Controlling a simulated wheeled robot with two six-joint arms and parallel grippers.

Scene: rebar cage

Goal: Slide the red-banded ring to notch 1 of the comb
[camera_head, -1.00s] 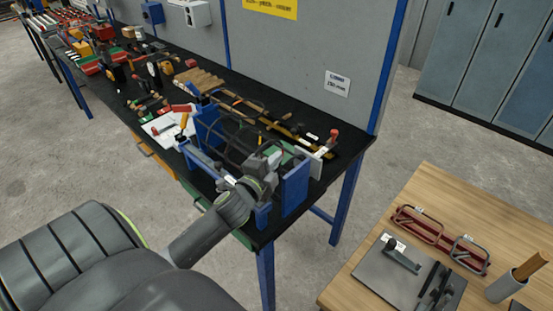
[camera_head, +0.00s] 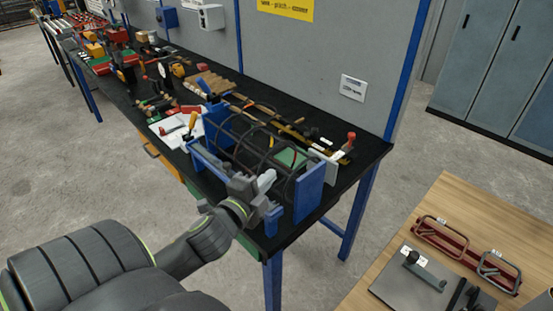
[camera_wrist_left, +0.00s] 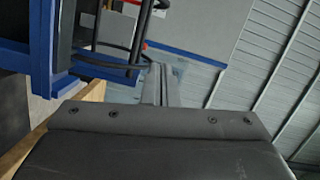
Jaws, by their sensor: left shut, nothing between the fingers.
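The rebar cage stands on the black bench, with dark rings (camera_head: 235,140) between a blue left end plate (camera_head: 215,125) and a blue right end plate (camera_head: 308,192). My left gripper (camera_head: 264,182) is shut and empty at the cage's front side, near the right end plate. In the left wrist view the fingers (camera_wrist_left: 160,85) point toward dark curved bars (camera_wrist_left: 138,32). A small red patch (camera_wrist_left: 144,45) shows beside those bars; I cannot tell whether it is the ring's band. A blue rail (camera_head: 208,165) runs along the cage front; I cannot make out the comb's notches. My right gripper is out of view.
Tools and wooden pieces (camera_head: 210,83) lie behind and left of the cage. A white block (camera_head: 325,168) stands behind the right end plate. A wooden table (camera_head: 455,205) with red-framed fixtures (camera_head: 440,235) is at right. Floor shows between the tables.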

